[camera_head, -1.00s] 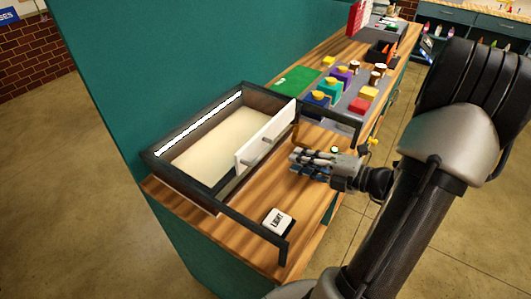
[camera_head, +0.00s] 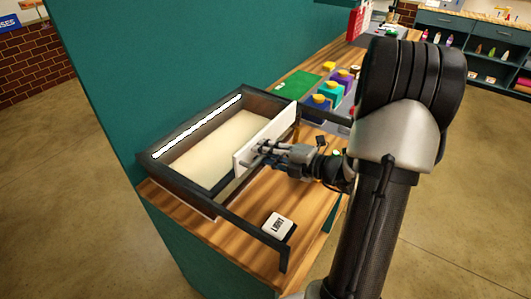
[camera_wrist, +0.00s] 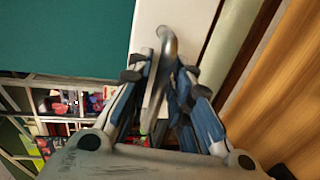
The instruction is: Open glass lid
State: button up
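A black-framed case (camera_head: 178,195) stands on the wooden counter. Its pale interior shows, with a lit white strip along the back. I cannot make out the glass itself. A white panel (camera_head: 280,127) with a metal handle stands along the case's near-right side. My gripper (camera_head: 260,153) is at this panel, its fingers at the handle. In the wrist view the curved grey handle (camera_wrist: 166,45) lies between the fingers of my gripper (camera_wrist: 165,75). The fingertips are apart, with a gap beside the handle; firm contact is not visible.
A white LIGHT button (camera_head: 277,226) sits on the counter (camera_head: 225,237) before the case. A black rail (camera_head: 250,230) runs along the front. A green mat (camera_head: 297,84) and several coloured containers stand beyond the case. A teal wall (camera_head: 185,85) rises behind.

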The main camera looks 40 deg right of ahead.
grip_shut()
jog(key=shift+s, duration=0.15)
dwell(0.4)
jog(key=f+p+v, duration=0.1)
jog(key=p+v, duration=0.3)
jog(key=v, duration=0.5)
jog(key=f+p+v, duration=0.2)
jog(key=p+v, duration=0.3)
jog(key=v, duration=0.4)
jog(key=shift+s+d+f, duration=0.25)
jog(key=shift+s+f, duration=0.05)
grip_release()
